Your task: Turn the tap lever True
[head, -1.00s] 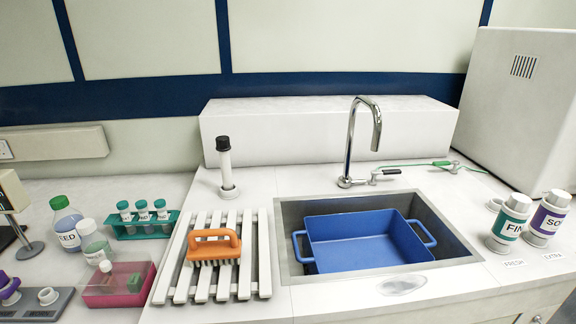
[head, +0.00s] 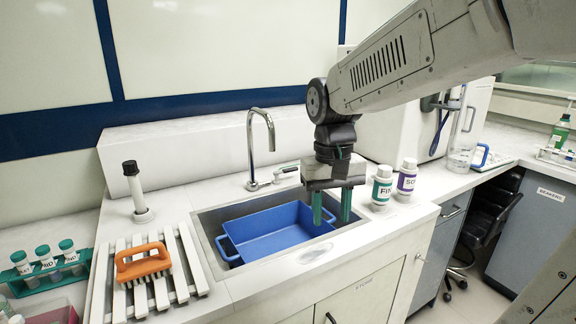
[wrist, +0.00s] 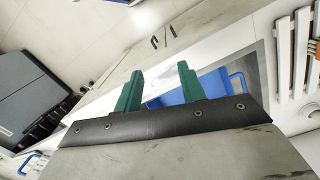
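The chrome tap (head: 250,150) stands behind the sink, its curved spout over the sink's back edge. Its small lever (head: 288,168) sticks out to the right of the tap base, with a dark handle end. My gripper (head: 331,214) hangs over the right front part of the sink, in front and to the right of the lever, and apart from it. Its two green fingers point down with a clear gap between them and nothing held. In the wrist view my gripper (wrist: 160,70) shows the same gap; the tap and lever are not in that view.
A blue tub (head: 262,235) sits in the sink under my gripper. An orange brush (head: 143,262) lies on the white drying rack (head: 190,262) at left.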

